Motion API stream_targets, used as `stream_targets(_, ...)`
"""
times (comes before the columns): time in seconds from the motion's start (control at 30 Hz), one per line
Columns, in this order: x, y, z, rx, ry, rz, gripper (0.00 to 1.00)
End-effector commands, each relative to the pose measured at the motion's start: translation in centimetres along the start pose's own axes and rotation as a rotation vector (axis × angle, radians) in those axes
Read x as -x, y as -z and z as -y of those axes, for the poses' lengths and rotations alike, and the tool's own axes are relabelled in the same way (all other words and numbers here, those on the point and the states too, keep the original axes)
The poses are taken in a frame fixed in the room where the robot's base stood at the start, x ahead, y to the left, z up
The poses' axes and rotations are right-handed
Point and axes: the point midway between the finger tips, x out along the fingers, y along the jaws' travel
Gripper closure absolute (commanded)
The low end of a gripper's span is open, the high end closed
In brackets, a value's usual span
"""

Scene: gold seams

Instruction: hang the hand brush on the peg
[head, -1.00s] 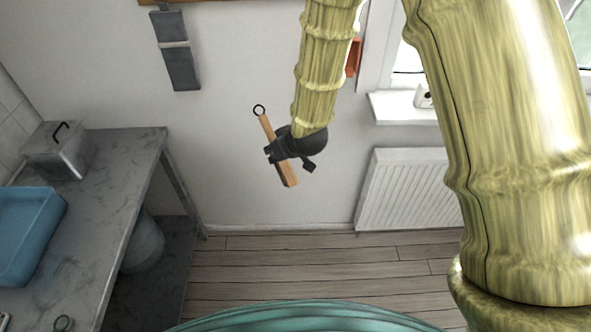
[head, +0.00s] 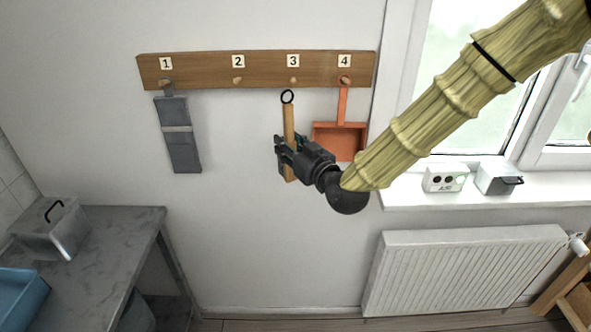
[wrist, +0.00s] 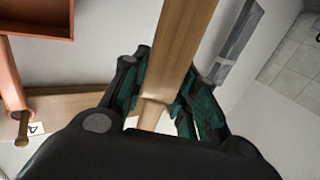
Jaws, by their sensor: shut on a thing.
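The hand brush (head: 289,118) is upright in my gripper, its wooden handle up and a black ring at its top. The ring is just below peg 3 (head: 293,81) in the head view; whether it touches the wall or rail I cannot tell. My gripper (head: 283,150) is shut on the brush, and the wrist view shows the wooden brush (wrist: 180,50) between the fingers (wrist: 160,100). The wooden peg rail (head: 205,70) carries pegs numbered 1 to 4. Pegs 2 (head: 238,81) and 3 are bare. The brush's bristles are mostly hidden behind the gripper.
A grey hanging thing (head: 178,140) is on peg 1. An orange dustpan (head: 338,142) hangs on peg 4, close right of my gripper. The window sill (head: 440,195) and radiator (head: 460,275) are at right. A metal counter (head: 100,250) is lower left.

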Motion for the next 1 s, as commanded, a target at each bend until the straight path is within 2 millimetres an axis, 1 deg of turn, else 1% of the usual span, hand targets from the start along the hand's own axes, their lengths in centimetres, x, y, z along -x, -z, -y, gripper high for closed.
stream_targets(0.03, 0.1, 0.8, -0.2, -0.001, -0.007, -0.016, 0.97)
stream_targets(0.1, 0.3, 1.4, -0.4, 0.0, -0.016, -0.029, 0.97)
stream_targets(0.2, 0.5, 1.9, -0.8, 0.0, -0.025, -0.038, 0.97)
stream_targets(0.47, 0.1, 1.8, -1.8, 0.0, -0.035, -0.038, 0.97)
stream_targets(1.0, -2.1, 1.7, -2.8, -0.001, -0.031, -0.037, 0.97)
